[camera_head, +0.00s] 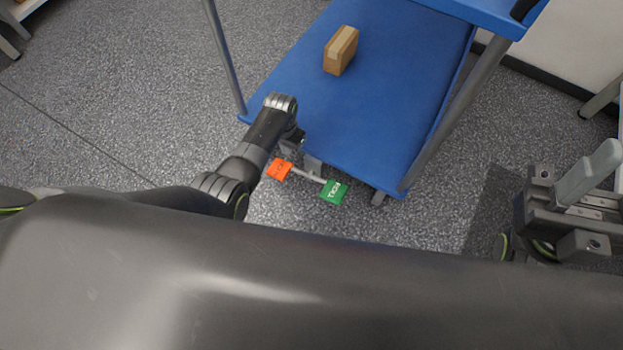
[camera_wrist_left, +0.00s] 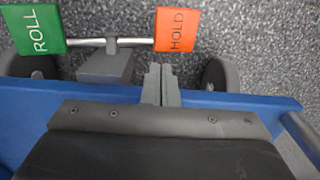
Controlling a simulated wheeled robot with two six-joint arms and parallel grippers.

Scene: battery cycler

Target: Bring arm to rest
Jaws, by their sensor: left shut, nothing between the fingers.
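My left arm comes in from the left in the head view, and its gripper (camera_head: 299,138) hangs at the near edge of the blue cart's lower shelf (camera_head: 385,85). In the left wrist view the two grey fingers (camera_wrist_left: 160,84) are together with nothing between them. They point towards the pedal bar, beside the orange HOLD pedal (camera_head: 279,169), which also shows in the wrist view (camera_wrist_left: 177,30). The green ROLL pedal (camera_head: 334,192) is at the bar's other end. My right gripper (camera_head: 590,174) is at the right edge of the head view, and its opening is unclear.
A cardboard box (camera_head: 341,50) stands on the lower shelf. The cart's metal posts (camera_head: 226,58) rise at its sides, with part of a blue upper shelf (camera_head: 490,13) at the top. Cart wheels (camera_wrist_left: 220,74) show in the wrist view. Speckled grey floor (camera_head: 120,100) is open to the left.

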